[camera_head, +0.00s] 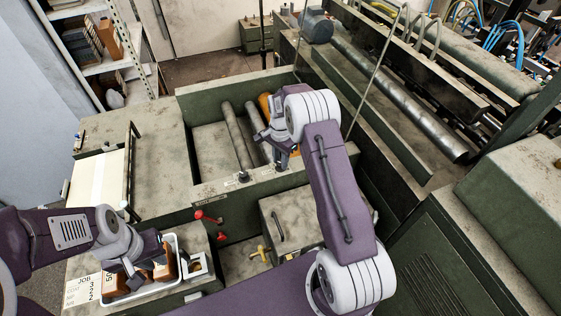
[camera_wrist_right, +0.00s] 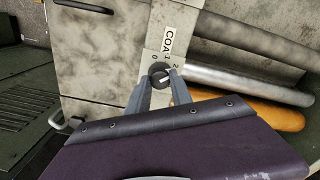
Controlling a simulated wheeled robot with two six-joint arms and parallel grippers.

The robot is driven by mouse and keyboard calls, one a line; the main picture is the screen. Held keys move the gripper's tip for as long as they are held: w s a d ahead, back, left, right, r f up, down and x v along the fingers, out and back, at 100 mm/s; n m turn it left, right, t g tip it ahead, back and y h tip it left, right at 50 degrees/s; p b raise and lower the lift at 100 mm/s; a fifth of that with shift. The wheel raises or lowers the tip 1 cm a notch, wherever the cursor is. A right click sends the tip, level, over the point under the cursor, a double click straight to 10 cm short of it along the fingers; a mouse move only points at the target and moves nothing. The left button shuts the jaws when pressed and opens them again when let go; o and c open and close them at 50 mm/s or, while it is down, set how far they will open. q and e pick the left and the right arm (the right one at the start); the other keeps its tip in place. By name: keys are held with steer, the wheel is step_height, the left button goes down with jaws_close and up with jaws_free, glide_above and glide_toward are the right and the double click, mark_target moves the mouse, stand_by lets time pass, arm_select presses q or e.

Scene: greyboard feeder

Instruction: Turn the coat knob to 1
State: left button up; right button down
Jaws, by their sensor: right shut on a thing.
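The coat knob (camera_wrist_right: 158,75) is a dark round knob on a pale label plate (camera_wrist_right: 172,38) in the right wrist view. Part of its name and the figures 0, 1 and 2 show around its far side. A pale mark on the knob slants to the right; I cannot tell which figure it points at. My right gripper (camera_wrist_right: 159,82) is shut on the knob, one finger at each side. In the head view, my right gripper (camera_head: 277,150) is at the machine's front ledge and hides the knob. My left gripper (camera_head: 135,275) is over a white tray (camera_head: 140,294); its finger gap is unclear.
The white tray holds brown blocks (camera_head: 165,268). Red handles (camera_head: 207,217) and a yellow handle (camera_head: 262,253) are on the machine front. Rollers (camera_head: 236,135) lie behind the ledge. A shelf (camera_head: 108,65) stands at the back left.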

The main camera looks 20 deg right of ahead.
mark_target(280, 162)
steer(key=n, duration=0.3)
steer(key=shift+n+b, duration=0.3)
steer(key=shift+n, duration=1.9)
steer(key=c, duration=1.1)
jaws_free()
steer(key=shift+c, duration=0.2)
steer(key=shift+b, duration=0.3)
steer(key=shift+w+r, duration=0.1)
steer(key=shift+r, duration=0.3)
step_height(280, 162, up, 8)
steer(key=b, duration=0.2)
steer(key=shift+r+b, duration=0.2)
steer(key=shift+b, duration=0.1)
